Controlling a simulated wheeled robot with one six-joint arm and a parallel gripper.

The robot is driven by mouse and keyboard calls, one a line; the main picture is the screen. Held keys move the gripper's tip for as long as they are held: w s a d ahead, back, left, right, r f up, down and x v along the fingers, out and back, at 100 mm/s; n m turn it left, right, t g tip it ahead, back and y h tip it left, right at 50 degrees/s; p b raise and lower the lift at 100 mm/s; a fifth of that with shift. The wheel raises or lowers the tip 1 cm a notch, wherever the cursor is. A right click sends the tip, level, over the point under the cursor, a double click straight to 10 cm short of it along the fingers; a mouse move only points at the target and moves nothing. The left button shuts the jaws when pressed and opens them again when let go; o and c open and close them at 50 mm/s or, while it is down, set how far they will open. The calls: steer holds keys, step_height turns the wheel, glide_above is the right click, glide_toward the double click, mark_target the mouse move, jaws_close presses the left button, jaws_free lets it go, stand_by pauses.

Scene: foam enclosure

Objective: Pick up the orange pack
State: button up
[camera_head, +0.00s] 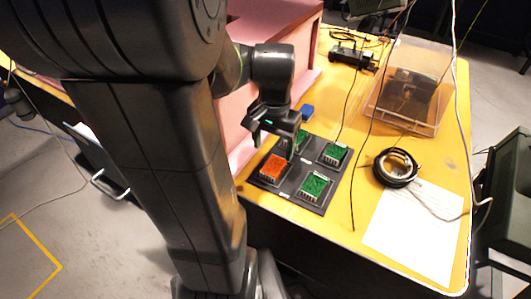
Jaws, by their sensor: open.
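The orange pack (273,169) sits in the left front place of a dark tray (287,188) on the yellow table. Green packs fill other places of the tray, one at the front right (315,187), one at the back right (334,154) and one at the back left (301,138), partly hidden by my gripper. My gripper (272,152) is open above the left side of the tray, just behind and above the orange pack. I cannot tell the exact gap between the fingers and the pack.
A pink foam wall (238,150) stands close at the left of the tray. A small blue block (307,112) lies behind it. To the right are a black cable coil (395,167), white paper (417,230) and a clear box (408,88). Thin cables hang across the table.

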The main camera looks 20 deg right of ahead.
mark_target(272, 167)
step_height(272, 167, down, 8)
steer(key=shift+w+f, duration=0.1)
steer(key=shift+w, duration=0.05)
stand_by(0.4)
steer(key=c, duration=1.1)
